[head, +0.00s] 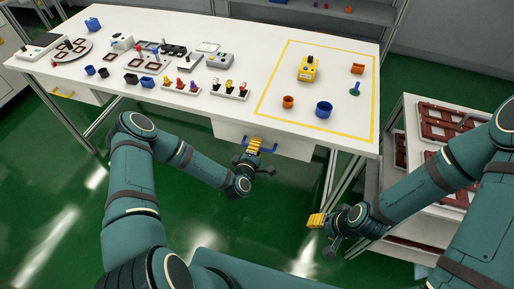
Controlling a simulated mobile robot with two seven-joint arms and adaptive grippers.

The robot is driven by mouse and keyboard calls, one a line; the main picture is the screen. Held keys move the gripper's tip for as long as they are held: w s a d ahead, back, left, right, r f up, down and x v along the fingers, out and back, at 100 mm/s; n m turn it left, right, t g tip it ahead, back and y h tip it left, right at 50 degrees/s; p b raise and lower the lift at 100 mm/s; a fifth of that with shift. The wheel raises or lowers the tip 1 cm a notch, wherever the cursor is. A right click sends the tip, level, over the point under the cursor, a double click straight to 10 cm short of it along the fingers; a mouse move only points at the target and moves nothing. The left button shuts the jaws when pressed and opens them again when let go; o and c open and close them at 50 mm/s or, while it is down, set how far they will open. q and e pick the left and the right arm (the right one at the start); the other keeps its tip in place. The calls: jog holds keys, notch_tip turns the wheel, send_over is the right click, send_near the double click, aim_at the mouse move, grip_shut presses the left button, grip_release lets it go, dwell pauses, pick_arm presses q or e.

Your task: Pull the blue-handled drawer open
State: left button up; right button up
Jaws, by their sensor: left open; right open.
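The white drawer (291,149) is under the front edge of the white table, and its front looks about flush with the table edge. Its blue handle (272,149) is partly hidden behind my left gripper (255,145). The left gripper's yellow fingers are open and overlap the handle in the picture. I cannot tell whether they touch it or lie around the bar. My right gripper (317,220) is open and empty, low over the green floor, right of the drawer and well apart from it.
The white table (240,112) holds small pots, plates and tools. A yellow-outlined area at its right has a yellow device (308,68), an orange pot (288,101) and a blue pot (323,109). A yellow-handled drawer (76,94) is at left. A shelf cart (409,123) stands at right.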

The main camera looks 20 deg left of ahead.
pick_arm(q)
jog(key=shift+w, duration=0.3)
jog(key=shift+c, duration=0.4)
grip_shut()
